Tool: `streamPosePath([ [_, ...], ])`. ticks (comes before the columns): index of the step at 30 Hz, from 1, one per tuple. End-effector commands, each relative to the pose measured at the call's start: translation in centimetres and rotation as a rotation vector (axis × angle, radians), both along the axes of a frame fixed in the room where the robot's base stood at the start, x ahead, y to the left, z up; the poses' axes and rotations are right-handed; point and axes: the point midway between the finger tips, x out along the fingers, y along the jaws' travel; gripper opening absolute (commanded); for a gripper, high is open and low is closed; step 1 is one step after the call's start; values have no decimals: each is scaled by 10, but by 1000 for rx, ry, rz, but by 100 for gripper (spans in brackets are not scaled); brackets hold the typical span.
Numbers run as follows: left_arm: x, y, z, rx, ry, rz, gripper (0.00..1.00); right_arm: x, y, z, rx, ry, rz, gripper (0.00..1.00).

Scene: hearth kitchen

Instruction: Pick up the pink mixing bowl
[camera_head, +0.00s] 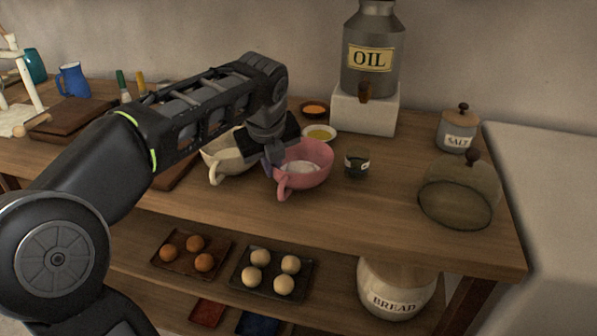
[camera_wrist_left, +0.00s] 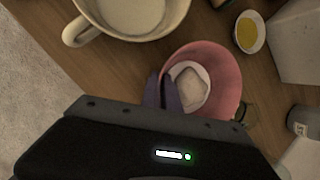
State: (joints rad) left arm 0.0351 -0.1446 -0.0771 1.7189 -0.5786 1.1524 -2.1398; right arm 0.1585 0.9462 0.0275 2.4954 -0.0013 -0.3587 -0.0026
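The pink mixing bowl (camera_head: 318,174) stands upright on the wooden counter, its handle toward the front; a pale whitish content lies in it. In the left wrist view the bowl (camera_wrist_left: 226,75) is partly hidden by the gripper body, and its handle is out of sight. My left gripper (camera_head: 274,165) reaches down at the bowl's left rim. In the left wrist view its two dark fingers (camera_wrist_left: 162,88) are close together, one on each side of the bowl's wall, and look shut on it. My right gripper is not in view.
A cream bowl (camera_head: 226,160) with a handle stands close on the left. A small yellow dish (camera_head: 320,133), a dark jar (camera_head: 357,163) and the oil dispenser (camera_head: 370,60) stand behind and right. A glass dome (camera_head: 458,192) is farther right. The counter in front is clear.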

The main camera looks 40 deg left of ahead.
Motion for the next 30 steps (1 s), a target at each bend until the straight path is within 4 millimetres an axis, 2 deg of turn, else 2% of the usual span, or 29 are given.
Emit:
streamPosePath([
  [17, 0, 0, 3, 0, -1, 0, 0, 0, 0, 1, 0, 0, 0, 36],
  [30, 1, 0, 31, 1, -3, 0, 0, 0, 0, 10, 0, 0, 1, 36],
])
